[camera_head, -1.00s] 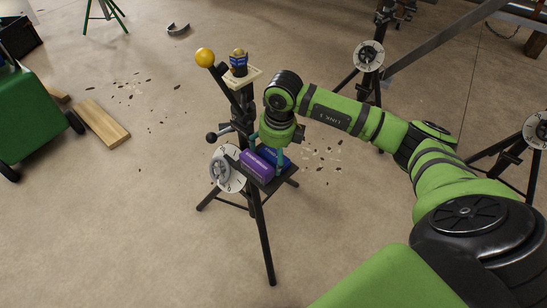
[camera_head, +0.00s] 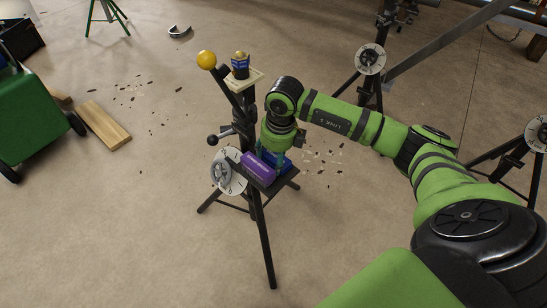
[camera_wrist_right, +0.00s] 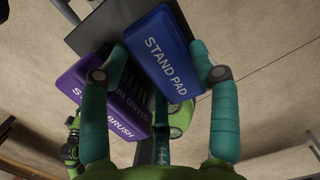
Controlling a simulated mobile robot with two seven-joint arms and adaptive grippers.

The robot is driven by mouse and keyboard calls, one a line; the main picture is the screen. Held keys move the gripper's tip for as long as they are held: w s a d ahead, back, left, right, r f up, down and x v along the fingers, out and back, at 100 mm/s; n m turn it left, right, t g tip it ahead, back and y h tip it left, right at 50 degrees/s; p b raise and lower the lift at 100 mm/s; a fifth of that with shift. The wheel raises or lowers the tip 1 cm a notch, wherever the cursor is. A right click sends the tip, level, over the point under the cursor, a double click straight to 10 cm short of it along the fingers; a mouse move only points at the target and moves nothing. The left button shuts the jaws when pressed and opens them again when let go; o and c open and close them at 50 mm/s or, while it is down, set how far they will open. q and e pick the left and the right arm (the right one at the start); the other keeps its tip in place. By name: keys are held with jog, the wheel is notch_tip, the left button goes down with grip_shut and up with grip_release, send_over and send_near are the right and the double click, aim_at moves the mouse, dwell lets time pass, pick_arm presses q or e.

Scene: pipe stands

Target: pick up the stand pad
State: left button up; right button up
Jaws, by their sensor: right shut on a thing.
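The stand pad (camera_wrist_right: 164,52) is a blue box with white "STAND PAD" lettering. In the head view its blue side (camera_head: 285,165) shows on a small dark tray, partly hidden by my gripper. My right gripper (camera_head: 272,162) points down over the tray. In the right wrist view, its teal fingers (camera_wrist_right: 158,62) are on either side of the stand pad and shut on it. Whether the pad touches the tray is hard to tell. My left gripper is in neither view.
A purple brush box (camera_head: 257,168) lies close beside the stand pad; it also shows in the wrist view (camera_wrist_right: 85,92). The tray (camera_head: 288,180) is on a black tripod stand with a yellow-knobbed lever (camera_head: 206,60). A small jar (camera_head: 240,68) stands on a pale plate above.

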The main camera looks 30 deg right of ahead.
aim_at(274, 158)
notch_tip(274, 158, up, 7)
jog(key=shift+w+d+f+p, duration=0.1)
jog(key=shift+p, duration=0.35)
jog(key=w+d, duration=0.1)
jog(key=d, duration=0.2)
jog(key=w+d, duration=0.1)
jog(key=d, duration=0.2)
jog(key=w+d, duration=0.2)
jog(key=d, duration=0.1)
jog(key=shift+d+b, duration=0.4)
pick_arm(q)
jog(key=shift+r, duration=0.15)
pick_arm(e)
jog(key=shift+w+d, duration=0.6)
jog(key=shift+d, duration=0.8)
jog(key=shift+w+d, duration=0.55)
jog(key=shift+d, duration=0.8)
jog(key=shift+w+d, duration=0.6)
jog(key=shift+d, duration=0.8)
jog(key=o, duration=0.4)
jog(key=c, duration=0.3)
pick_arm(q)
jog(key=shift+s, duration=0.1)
pick_arm(e)
jog(key=shift+s+f, duration=0.1)
